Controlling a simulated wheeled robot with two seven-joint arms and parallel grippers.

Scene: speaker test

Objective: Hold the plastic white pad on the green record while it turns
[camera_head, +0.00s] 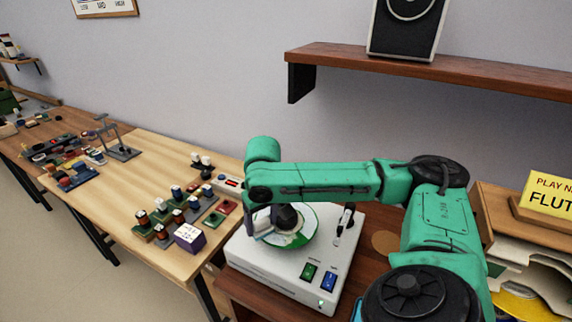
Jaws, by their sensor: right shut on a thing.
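The green record (304,236) lies on the white turntable box (275,272), partly covered by my arm. My right arm reaches in from the right, and its gripper (264,232) points down at the left part of the record. The gripper is shut on the white pad, which is small and mostly hidden at the fingertips. I cannot tell whether the pad touches the record. My left gripper is out of view.
The box has a lever (342,224), a green switch (309,272) and a blue switch (329,281). A wooden table (120,205) with several small parts stands left. A shelf (480,75) with a speaker (407,28) hangs above. A yellow sign (550,195) stands right.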

